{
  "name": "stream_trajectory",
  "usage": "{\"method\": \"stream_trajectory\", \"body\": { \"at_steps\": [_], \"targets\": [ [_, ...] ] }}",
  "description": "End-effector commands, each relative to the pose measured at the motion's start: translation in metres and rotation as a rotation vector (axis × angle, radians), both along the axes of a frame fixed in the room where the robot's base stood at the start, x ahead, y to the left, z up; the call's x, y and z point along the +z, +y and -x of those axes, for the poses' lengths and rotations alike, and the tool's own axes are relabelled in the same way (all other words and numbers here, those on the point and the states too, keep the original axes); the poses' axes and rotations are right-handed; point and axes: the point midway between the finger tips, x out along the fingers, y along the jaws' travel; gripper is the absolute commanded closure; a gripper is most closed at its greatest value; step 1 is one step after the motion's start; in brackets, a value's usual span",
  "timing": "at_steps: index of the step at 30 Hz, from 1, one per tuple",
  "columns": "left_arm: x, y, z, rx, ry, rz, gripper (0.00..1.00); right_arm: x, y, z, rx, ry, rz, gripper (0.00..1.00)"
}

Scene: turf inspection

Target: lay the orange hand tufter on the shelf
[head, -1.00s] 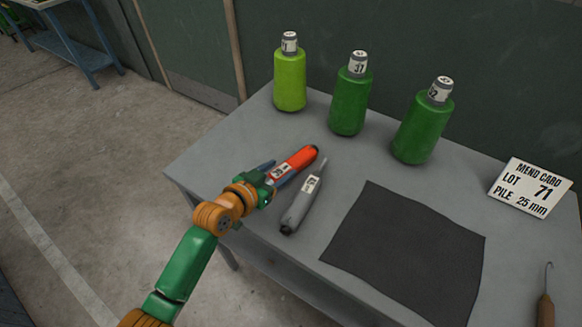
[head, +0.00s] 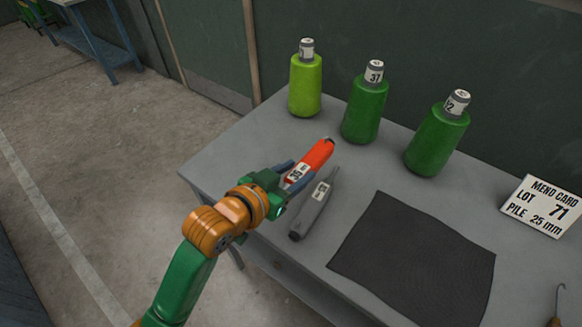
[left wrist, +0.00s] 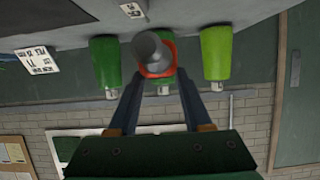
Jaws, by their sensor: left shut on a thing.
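The orange hand tufter (head: 318,157) has a white label and a dark end. My left gripper (head: 299,172) is shut on it, its blue-grey fingers on either side near the label. The tufter seems to be just above the grey table. In the left wrist view the tufter (left wrist: 154,55) is seen end-on between the fingers, a grey end with an orange rim. A shelf-like grey surface (head: 292,272) shows below the tabletop's front edge, mostly hidden. My right gripper is out of view.
A grey hand tufter (head: 313,212) lies beside the held one. Three green bottles (head: 365,112) stand along the back of the table (head: 235,150). A dark mat (head: 415,260), a mend card (head: 541,206) and a wooden-handled hook (head: 557,310) lie or stand to the right.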

Motion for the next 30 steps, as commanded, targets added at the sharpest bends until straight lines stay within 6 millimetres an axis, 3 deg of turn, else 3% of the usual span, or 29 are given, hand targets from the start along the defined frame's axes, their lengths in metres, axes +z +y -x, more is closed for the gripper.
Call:
{"method": "stream_trajectory", "body": {
  "at_steps": [1, 5, 6, 9, 16, 21, 23, 26, 30],
  "targets": [
    [0.006, -0.003, 0.016, -0.004, 0.0, 0.005, 1.0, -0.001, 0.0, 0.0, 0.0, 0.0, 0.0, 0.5],
    [0.022, -0.009, 0.05, -0.003, 0.0, 0.006, 1.0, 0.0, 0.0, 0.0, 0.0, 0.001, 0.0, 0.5],
    [0.03, -0.009, 0.056, 0.0, 0.006, 0.003, 1.0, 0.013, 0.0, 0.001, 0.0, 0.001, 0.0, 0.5],
    [0.034, -0.011, 0.066, 0.001, 0.006, 0.001, 1.0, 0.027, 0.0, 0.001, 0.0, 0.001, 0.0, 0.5],
    [0.025, -0.004, 0.07, 0.001, 0.004, 0.0, 1.0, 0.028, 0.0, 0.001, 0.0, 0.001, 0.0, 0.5],
    [-0.003, 0.047, 0.062, -0.031, 0.008, -0.002, 1.0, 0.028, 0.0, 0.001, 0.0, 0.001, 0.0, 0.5],
    [-0.005, 0.068, 0.062, -0.061, 0.005, 0.002, 1.0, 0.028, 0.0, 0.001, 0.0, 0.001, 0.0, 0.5],
    [0.004, 0.101, 0.069, -0.129, -0.001, 0.004, 1.0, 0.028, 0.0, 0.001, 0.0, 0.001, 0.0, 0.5],
    [0.031, 0.137, 0.086, -0.234, -0.007, -0.006, 1.0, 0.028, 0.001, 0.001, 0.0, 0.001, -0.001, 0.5]
  ]
}}
